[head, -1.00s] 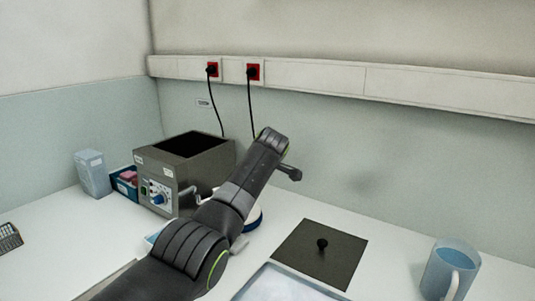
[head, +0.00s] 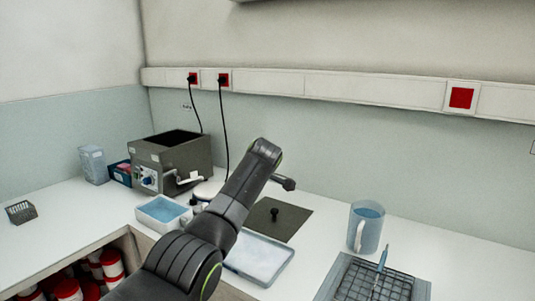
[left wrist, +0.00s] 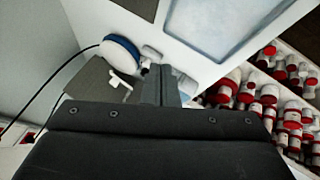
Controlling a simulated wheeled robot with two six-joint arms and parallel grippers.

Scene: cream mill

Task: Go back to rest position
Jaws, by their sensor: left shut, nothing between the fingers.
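My left arm comes in from the bottom of the head view, rises over the bench and bends at the top. Its gripper does not show clearly there. In the left wrist view my left gripper (left wrist: 161,72) has its fingers together with nothing between them. It is apart from the bench things. No right gripper shows in either view.
A grey water bath (head: 190,154), a blue-filled tray (head: 148,220), a pale tray (head: 278,262), a dark lid (head: 290,222), a blue mug (head: 370,238) and a wire rack (head: 345,288) stand on the bench. Red-capped jars (head: 110,264) sit below.

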